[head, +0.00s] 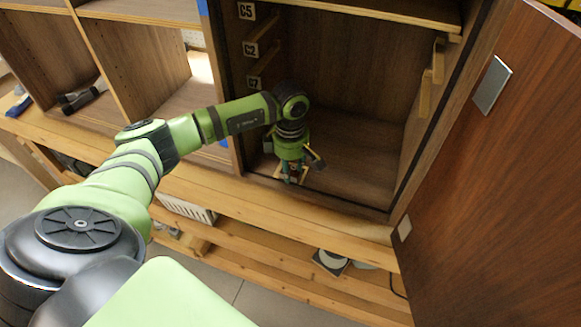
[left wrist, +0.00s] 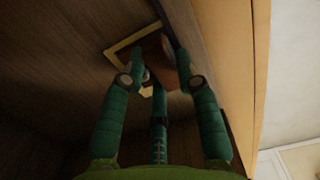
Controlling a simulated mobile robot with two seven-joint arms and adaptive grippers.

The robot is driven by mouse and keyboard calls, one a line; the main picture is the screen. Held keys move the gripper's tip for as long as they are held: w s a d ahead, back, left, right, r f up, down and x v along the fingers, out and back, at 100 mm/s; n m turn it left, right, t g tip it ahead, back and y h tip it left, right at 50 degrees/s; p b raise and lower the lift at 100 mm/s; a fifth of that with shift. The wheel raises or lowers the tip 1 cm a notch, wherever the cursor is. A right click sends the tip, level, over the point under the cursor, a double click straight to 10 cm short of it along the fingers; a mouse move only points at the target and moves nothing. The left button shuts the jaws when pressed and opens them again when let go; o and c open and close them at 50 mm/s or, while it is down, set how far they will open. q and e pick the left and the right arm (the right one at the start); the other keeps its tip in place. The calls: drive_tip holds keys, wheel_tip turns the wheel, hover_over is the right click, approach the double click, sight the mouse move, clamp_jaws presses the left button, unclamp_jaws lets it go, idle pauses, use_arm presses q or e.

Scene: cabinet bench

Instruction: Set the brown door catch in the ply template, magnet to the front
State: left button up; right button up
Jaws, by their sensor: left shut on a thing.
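My left gripper (head: 292,178) points down just inside the front edge of the open cabinet, at its left. In the left wrist view its green fingers (left wrist: 157,75) are shut on the brown door catch (left wrist: 158,50). The pale ply template (left wrist: 122,42) shows around and behind the catch on the cabinet floor, partly hidden by the fingers. In the head view a corner of the template (head: 316,158) shows beside the gripper. I cannot tell whether the catch is seated in the template or just above it, nor which way its magnet faces. My right gripper is not in view.
The cabinet door (head: 500,190) stands open at the right, with a grey plate (head: 492,85) on it. The cabinet floor (head: 350,165) is clear to the right of the gripper. Labelled wooden runners (head: 262,62) line the left wall. The wooden bench edge (head: 330,215) runs in front.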

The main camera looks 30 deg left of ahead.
use_arm(q)
drive_tip(key=shift+f, duration=0.15)
drive_tip(key=o, duration=0.9)
drive_tip(key=shift+o, duration=0.2)
drive_tip(key=o, duration=0.4)
drive_tip(key=shift+r+p, duration=2.2)
drive_tip(key=shift+r, duration=1.6)
